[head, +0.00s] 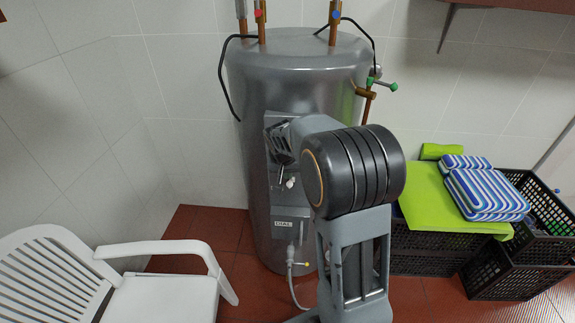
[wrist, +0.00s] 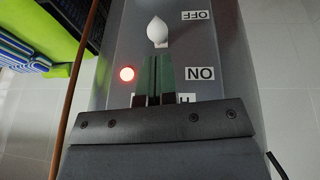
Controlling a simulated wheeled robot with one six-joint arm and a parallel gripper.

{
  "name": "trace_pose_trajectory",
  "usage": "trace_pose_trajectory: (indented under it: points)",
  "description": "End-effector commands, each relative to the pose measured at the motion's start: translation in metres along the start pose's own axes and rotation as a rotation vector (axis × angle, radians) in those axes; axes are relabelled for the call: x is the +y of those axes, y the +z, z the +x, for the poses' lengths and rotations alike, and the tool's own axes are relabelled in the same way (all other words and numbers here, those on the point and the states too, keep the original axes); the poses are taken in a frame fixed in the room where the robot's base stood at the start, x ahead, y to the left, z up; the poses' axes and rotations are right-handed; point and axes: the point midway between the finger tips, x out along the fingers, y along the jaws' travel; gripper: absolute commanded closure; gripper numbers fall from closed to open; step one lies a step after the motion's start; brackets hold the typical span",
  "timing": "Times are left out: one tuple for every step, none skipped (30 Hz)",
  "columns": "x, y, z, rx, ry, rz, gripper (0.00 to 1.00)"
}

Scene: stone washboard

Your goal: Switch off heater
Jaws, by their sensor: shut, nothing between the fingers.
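The heater (head: 300,75) is a tall grey cylinder against the tiled wall, with a control panel on its front. In the wrist view the panel (wrist: 120,75) shows a white knob (wrist: 157,31), a glowing red light (wrist: 127,73), an OFF label (wrist: 199,15) and an ON label (wrist: 200,73), both upside down. My gripper (wrist: 158,58) is shut and empty, its fingertips just below the knob in the picture. I cannot tell whether they touch it. In the head view my arm hides part of the panel; a small white knob (head: 291,183) shows below my gripper.
A white plastic chair (head: 165,295) stands at the left. Black crates (head: 510,270) with a green mat (head: 425,190) and striped cushions (head: 490,190) stand at the right. A cable (head: 291,275) hangs from the lower box. Copper pipes (head: 261,25) rise from the heater's top.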

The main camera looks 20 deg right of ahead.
Motion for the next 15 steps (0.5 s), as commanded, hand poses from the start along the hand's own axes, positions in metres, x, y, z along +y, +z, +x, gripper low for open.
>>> trace_pose_trajectory:
  points:
    - [0.000,0.000,0.004,-0.001,0.001,0.000,1.00]
    - [0.000,0.000,0.006,-0.002,0.001,0.000,1.00]
    - [0.000,0.000,0.009,-0.002,0.000,0.000,1.00]
    - [0.000,0.000,0.010,-0.001,0.000,0.000,1.00]
    - [0.000,0.000,0.012,-0.001,0.000,0.001,1.00]
    - [0.000,0.000,0.013,0.000,-0.001,0.001,1.00]
    - [0.000,0.000,0.013,0.000,-0.001,0.001,1.00]
    - [0.000,0.000,0.014,0.000,-0.001,0.001,1.00]
    - [0.000,0.000,0.014,0.000,-0.001,0.001,1.00]
    - [0.000,0.000,0.014,0.000,-0.001,0.001,1.00]
    - [0.000,0.000,0.014,0.000,-0.001,0.001,1.00]
    - [0.000,0.000,0.014,0.000,-0.001,0.001,1.00]
    - [0.000,0.000,0.014,0.001,-0.001,0.001,1.00]
    - [0.000,0.000,0.014,0.000,-0.001,0.001,1.00]
    - [0.000,0.000,0.014,0.000,-0.001,0.001,1.00]
